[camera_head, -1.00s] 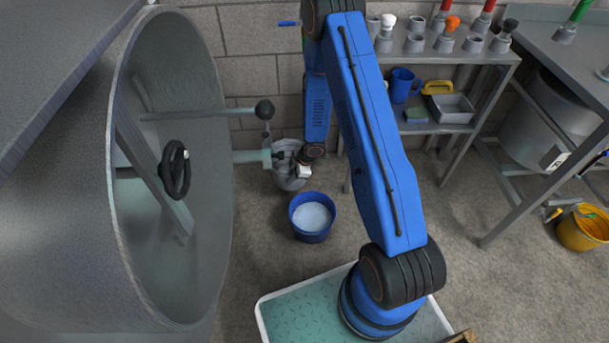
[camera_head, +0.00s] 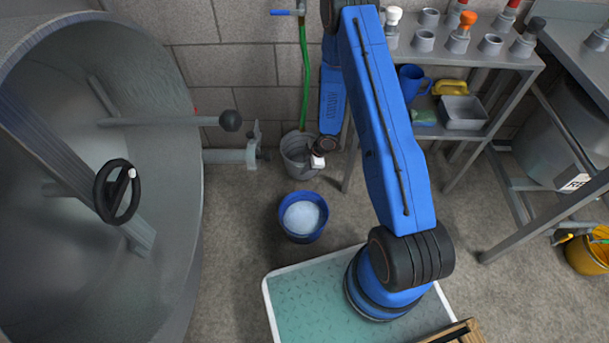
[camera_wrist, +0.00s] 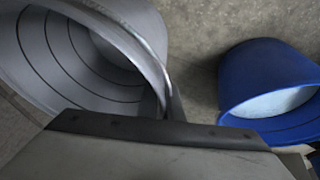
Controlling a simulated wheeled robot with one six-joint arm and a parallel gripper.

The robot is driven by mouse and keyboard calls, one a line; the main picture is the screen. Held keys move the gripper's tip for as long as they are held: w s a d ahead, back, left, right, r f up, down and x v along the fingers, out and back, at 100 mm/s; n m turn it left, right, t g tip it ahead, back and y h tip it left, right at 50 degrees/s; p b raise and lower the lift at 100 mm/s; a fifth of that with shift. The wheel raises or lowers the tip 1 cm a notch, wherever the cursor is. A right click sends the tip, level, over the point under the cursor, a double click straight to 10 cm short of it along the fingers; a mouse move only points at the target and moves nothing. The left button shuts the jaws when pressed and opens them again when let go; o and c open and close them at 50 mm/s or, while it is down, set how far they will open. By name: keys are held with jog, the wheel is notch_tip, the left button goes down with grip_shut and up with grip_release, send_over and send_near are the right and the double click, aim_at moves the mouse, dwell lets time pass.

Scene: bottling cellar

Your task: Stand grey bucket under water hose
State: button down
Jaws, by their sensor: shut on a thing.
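The grey bucket (camera_head: 293,152) is near the back wall, to the right of the tank's outlet pipe; it looks roughly upright. Whether its base touches the floor is unclear. My gripper (camera_head: 317,158) is at its right side, shut on the bucket's rim or handle. In the wrist view, the ringed inside of the bucket (camera_wrist: 75,55) looks empty, and a gripper part covers the bottom of the picture. The green water hose (camera_head: 304,75) hangs down the wall from a blue-handled tap (camera_head: 281,12). Its lower end appears at or over the bucket's mouth.
A blue bucket (camera_head: 303,217) with pale contents stands in front of the grey one, also in the wrist view (camera_wrist: 262,85). The large steel tank (camera_head: 150,200) with its pipe (camera_head: 232,156) fills the left. A shelf table (camera_head: 470,60) stands at the right.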

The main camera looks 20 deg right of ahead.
jog(key=shift+f, duration=2.65)
jog(key=c, duration=1.9)
grip_release()
jog(key=shift+f, duration=0.1)
